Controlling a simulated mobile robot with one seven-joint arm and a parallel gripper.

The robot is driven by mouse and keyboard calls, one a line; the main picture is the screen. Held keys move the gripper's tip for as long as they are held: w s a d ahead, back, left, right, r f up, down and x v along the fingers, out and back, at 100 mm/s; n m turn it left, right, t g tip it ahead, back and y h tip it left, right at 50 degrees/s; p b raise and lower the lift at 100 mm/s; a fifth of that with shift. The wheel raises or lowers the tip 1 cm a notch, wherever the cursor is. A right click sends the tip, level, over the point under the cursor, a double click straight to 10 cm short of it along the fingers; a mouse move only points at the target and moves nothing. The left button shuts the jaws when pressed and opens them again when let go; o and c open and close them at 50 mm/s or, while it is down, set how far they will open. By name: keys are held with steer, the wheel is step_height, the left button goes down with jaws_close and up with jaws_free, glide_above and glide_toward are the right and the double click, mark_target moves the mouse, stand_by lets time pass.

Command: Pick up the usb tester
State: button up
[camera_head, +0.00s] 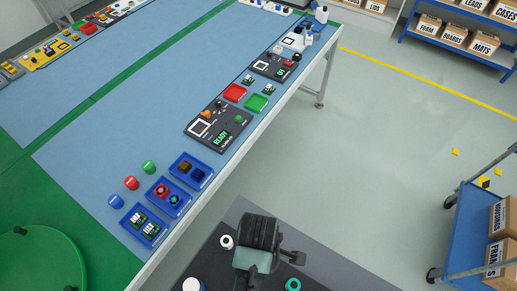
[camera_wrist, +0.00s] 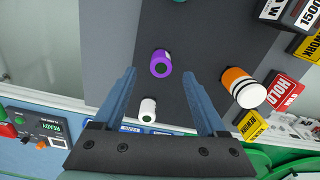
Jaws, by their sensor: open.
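I cannot pick out a usb tester with certainty in either view. A purple cylinder (camera_wrist: 160,68) shows between the fingertips, with a white cylinder (camera_wrist: 147,110) lower between the fingers. I cannot tell how far below the fingers they are. Nothing is held. In the head view the fingers cannot be made out.
A black panel reading READY (camera_head: 198,143) stands on the blue bench, near red (camera_head: 234,92) and green (camera_head: 257,103) trays. An orange-and-white cylinder (camera_wrist: 243,87) is right of my fingers. A blue cart (camera_head: 460,250) with boxes stands right. Open floor lies between.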

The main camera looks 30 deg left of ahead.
steer(key=shift+s+d+f+p, duration=0.1)
steer(key=shift+f+p, duration=0.5)
steer(key=shift+f, duration=2.15)
jaws_close()
